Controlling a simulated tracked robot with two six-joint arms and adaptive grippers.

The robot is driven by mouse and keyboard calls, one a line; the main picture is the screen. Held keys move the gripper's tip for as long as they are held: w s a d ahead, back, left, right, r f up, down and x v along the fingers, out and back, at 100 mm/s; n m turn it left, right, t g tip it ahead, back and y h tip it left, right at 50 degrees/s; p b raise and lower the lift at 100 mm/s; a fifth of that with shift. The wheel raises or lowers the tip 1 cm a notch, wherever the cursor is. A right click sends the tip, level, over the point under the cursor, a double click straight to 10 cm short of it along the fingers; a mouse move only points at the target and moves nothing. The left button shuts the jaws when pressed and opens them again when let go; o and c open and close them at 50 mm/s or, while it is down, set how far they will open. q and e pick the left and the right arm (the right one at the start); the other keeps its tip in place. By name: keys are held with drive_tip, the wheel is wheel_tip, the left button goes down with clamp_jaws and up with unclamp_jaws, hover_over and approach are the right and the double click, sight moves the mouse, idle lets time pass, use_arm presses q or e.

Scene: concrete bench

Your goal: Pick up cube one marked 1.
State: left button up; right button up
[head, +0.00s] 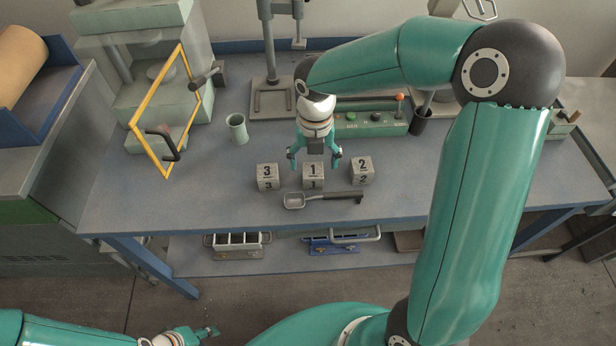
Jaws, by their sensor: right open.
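Cube one, a grey cube marked 1 (313,176), sits on the blue-grey bench between two like cubes. The cube marked 3 (268,177) is to its left and the cube marked 2 (362,171) to its right. My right gripper (314,162) is open, with its fingers pointing down on either side of cube one's upper part. I cannot tell whether the fingers touch it or stand behind it. My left gripper (208,331) is low at the bottom left, off the bench, and its opening is too small to make out.
A grey scoop (322,199) with a dark handle lies just in front of the cubes. A green cup (237,129) stands behind left, near a yellow frame (138,127). A control box (370,124) with buttons is behind right. The bench top (160,205) at front left is clear.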

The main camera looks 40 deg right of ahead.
sight(312, 170)
drive_tip(key=shift+w+d+f, duration=0.1)
drive_tip(key=shift+w+f, duration=0.1)
drive_tip(key=shift+f, duration=1.25)
drive_tip(key=shift+w+f, duration=0.15)
drive_tip(key=shift+f, duration=1.3)
drive_tip(key=c, duration=1.5)
